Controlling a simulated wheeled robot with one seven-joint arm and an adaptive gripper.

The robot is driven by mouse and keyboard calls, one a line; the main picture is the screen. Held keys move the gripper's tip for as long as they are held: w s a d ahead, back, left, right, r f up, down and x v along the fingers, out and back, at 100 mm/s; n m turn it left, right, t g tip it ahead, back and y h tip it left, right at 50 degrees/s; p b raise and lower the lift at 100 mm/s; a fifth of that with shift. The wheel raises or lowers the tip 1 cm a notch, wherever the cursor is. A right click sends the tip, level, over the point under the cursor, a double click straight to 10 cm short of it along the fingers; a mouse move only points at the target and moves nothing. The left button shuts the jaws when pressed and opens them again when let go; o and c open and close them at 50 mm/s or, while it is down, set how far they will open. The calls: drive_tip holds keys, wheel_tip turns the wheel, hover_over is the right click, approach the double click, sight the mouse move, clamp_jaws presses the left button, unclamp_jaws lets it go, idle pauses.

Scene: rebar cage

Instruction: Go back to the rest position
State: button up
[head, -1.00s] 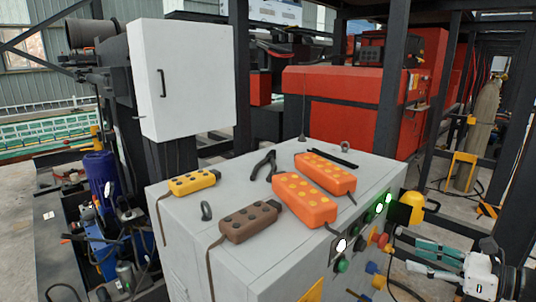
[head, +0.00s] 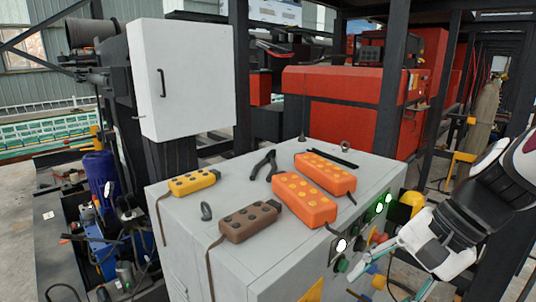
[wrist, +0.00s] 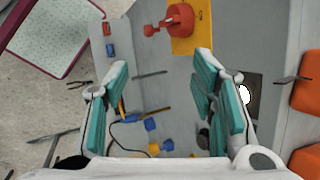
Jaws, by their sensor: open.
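My gripper (head: 392,275) is at the lower right of the head view, pointing down and to the left beside the button panel of the grey cabinet (head: 185,225). Its teal fingers are apart with nothing held between them. In the wrist view my gripper (wrist: 160,75) is also open, with the panel face beyond the fingers. A red rotary switch on a yellow plate (wrist: 188,40) and several blue and yellow knobs (wrist: 152,125) show there. I cannot tell whether a fingertip touches the panel.
On the cabinet top lie two orange pendants (head: 304,199), a brown pendant (head: 248,221), a yellow pendant (head: 193,182) and black pliers (head: 264,164). Dark steel posts (head: 392,85) stand behind. A white box (head: 182,80) is at the left.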

drive_tip(key=s+d+r+n+t+h, duration=0.1)
drive_tip(key=s+r+n+t+h, duration=0.3)
drive_tip(key=n, duration=0.5)
drive_tip(key=s+r+h, duration=0.2)
drive_tip(key=s, duration=0.1)
drive_tip(key=shift+d+r+n, duration=0.15)
drive_tip(key=shift+d+n, duration=0.15)
idle(0.8)
